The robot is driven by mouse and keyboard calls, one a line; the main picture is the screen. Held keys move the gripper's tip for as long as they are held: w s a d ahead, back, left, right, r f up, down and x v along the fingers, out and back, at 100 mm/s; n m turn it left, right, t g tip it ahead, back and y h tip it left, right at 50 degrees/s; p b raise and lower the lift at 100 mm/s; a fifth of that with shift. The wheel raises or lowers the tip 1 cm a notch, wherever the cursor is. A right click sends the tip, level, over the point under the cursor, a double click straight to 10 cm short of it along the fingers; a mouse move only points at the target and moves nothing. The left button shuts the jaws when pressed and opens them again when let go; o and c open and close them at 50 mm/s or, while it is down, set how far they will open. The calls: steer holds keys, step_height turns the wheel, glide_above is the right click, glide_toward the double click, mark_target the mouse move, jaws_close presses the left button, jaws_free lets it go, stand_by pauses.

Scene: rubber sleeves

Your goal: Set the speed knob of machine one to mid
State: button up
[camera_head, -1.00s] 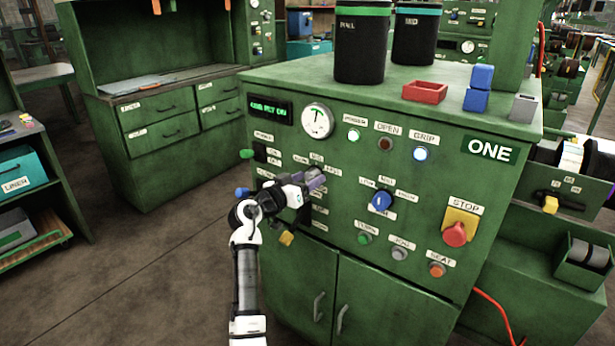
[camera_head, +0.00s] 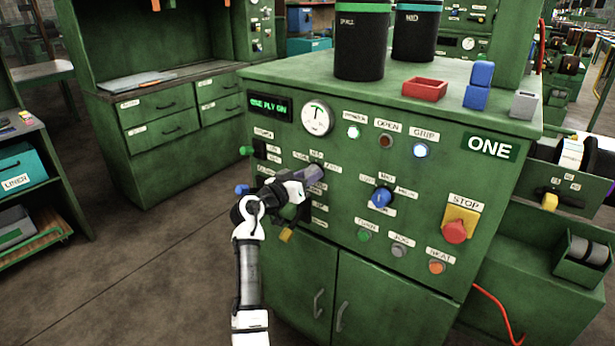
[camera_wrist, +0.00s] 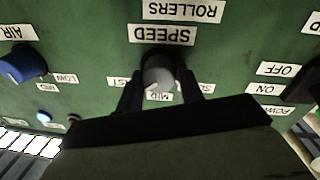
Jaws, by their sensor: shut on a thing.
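The speed knob (camera_wrist: 158,72) is a grey round knob on machine one's green front panel, below the SPEED label (camera_wrist: 162,35) in the upside-down wrist view. The MID label (camera_wrist: 160,97) sits at the knob's edge, with the fast and slow labels to either side, partly covered by my fingers. My gripper (camera_wrist: 158,82) is shut on the knob, one dark finger on each side. In the head view my gripper (camera_head: 312,176) is at the panel's upper left and hides the knob. A pale mark shows on the knob; its exact setting is hard to tell.
A blue knob (camera_head: 381,197) stands to the right on the panel, with the red STOP button (camera_head: 455,232) beyond. The gauge (camera_head: 317,118) and lit display (camera_head: 270,107) are above. A blue air knob (camera_wrist: 22,64) and a dark on/off switch (camera_wrist: 300,82) flank my gripper.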

steer(key=n+t+p, duration=0.1)
steer(key=n, duration=0.8)
steer(key=shift+p, duration=0.4)
steer(key=shift+n, duration=0.5)
steer(key=o, duration=1)
steer(key=shift+f, duration=0.1)
steer(key=shift+s, duration=0.1)
steer(key=r+b+v, duration=0.1)
steer(key=b+v, duration=0.1)
steer(key=v, duration=1.1)
steer(key=shift+s+a+f+b, duration=0.25)
steer(key=shift+f+b, duration=0.1)
steer(key=shift+f, duration=0.1)
